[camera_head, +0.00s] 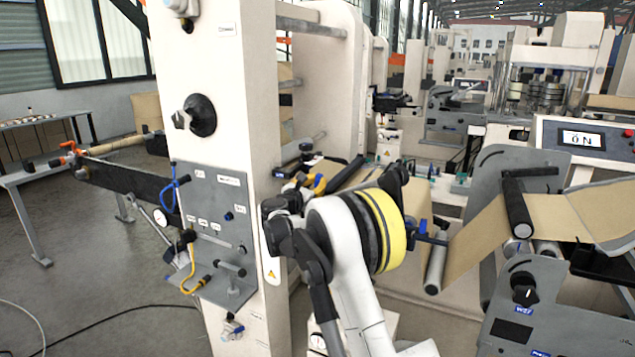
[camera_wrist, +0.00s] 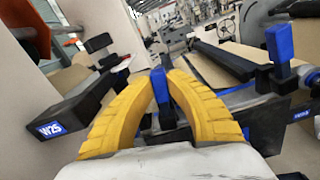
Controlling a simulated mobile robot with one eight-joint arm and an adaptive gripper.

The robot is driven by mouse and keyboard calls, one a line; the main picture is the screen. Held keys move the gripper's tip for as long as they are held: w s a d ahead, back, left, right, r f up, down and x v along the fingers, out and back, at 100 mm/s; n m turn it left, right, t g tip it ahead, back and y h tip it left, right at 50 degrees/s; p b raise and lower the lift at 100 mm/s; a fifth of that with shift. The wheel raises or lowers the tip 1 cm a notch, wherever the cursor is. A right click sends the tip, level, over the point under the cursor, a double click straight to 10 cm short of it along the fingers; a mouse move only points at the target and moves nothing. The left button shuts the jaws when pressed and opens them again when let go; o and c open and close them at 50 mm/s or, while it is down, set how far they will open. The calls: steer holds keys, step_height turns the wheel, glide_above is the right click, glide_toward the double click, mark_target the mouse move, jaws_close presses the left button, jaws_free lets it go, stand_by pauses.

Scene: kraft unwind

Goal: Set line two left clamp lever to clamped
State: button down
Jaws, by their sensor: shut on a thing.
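My gripper (camera_wrist: 161,78) is seen in the wrist view with its two yellow ribbed fingers closed around a blue lever (camera_wrist: 160,92). The lever stands between the fingertips, with its top showing. Its lower end and pivot are partly hidden by the fingers and the gripper's body. I cannot read a label that names this lever. In the head view my gripper (camera_head: 318,184) is at the machine, just right of the white upright, largely hidden behind my arm.
A second blue lever (camera_wrist: 279,46) stands on a dark block at the right. A white upright (camera_head: 262,100) stands left of my arm. Brown paper web (camera_head: 475,235) runs over rollers on the right.

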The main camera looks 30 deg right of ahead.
steer(key=s+d+f+m+b, duration=0.1)
steer(key=s+f+m, duration=0.1)
steer(key=m, duration=0.6)
steer(key=s+d+f+m+b, duration=0.1)
steer(key=s+d+f+m, duration=0.1)
steer(key=f+m, duration=0.2)
steer(key=shift+s+d+f+m, duration=0.15)
steer(key=shift+m, duration=1.75)
steer(key=c, duration=1.3)
jaws_free()
steer(key=shift+f, duration=0.15)
steer(key=shift+c, duration=0.2)
